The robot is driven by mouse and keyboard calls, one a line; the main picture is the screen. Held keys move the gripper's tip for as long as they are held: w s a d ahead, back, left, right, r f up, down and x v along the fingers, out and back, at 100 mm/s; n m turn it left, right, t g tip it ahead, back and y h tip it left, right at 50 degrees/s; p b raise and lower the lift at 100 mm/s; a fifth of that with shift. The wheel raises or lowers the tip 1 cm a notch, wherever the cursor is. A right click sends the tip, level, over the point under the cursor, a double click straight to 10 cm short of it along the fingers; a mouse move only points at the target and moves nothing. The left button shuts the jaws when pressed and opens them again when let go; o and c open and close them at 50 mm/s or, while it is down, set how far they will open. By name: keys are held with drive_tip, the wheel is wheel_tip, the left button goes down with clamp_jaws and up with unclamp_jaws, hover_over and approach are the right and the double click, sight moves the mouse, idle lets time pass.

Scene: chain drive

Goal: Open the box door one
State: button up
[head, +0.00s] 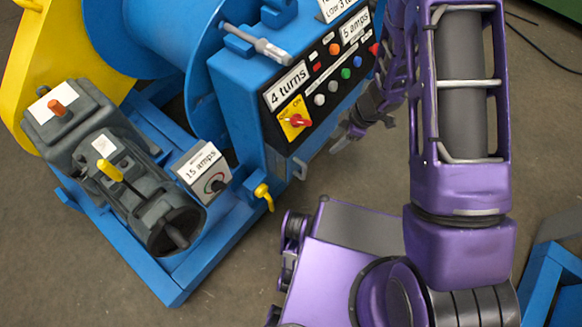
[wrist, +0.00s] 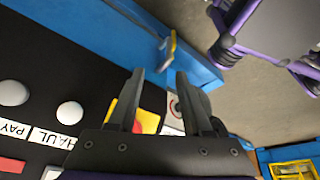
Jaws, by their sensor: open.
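The blue control box (head: 235,110) stands left of centre in the head view, its black front panel (head: 318,82) facing my arm. No part is marked as door one; the panel face looks closed. A small grey handle (head: 300,168) sits low on the box's front. My gripper (head: 345,138) is in front of the panel's lower right, apart from the handle. In the wrist view my gripper (wrist: 158,78) is open with nothing between its fingers. The panel (wrist: 60,60) fills the left there, with the yellow switch plate (wrist: 149,121) partly behind a finger.
A yellow lever (head: 264,195) sticks out at the box's lower corner. A 15 amps box (head: 203,168) and a grey motor (head: 105,150) sit on the blue frame. A blue drum (head: 150,40) is behind. My purple base is below the arm. Bare floor lies between.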

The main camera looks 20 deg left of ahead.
sight(305, 170)
drive_tip(key=shift+g, duration=0.3)
drive_tip(key=b+x, duration=0.1)
drive_tip(key=x, duration=0.5)
drive_tip(key=s+b+x, duration=0.1)
drive_tip(key=b+x, duration=0.1)
drive_tip(key=x, duration=0.4)
drive_tip(key=a+b+x, duration=0.1)
drive_tip(key=b+x, duration=0.1)
drive_tip(key=x, duration=0.4)
drive_tip(key=shift+s+a, duration=0.25)
drive_tip(key=shift+s, duration=0.15)
clamp_jaws()
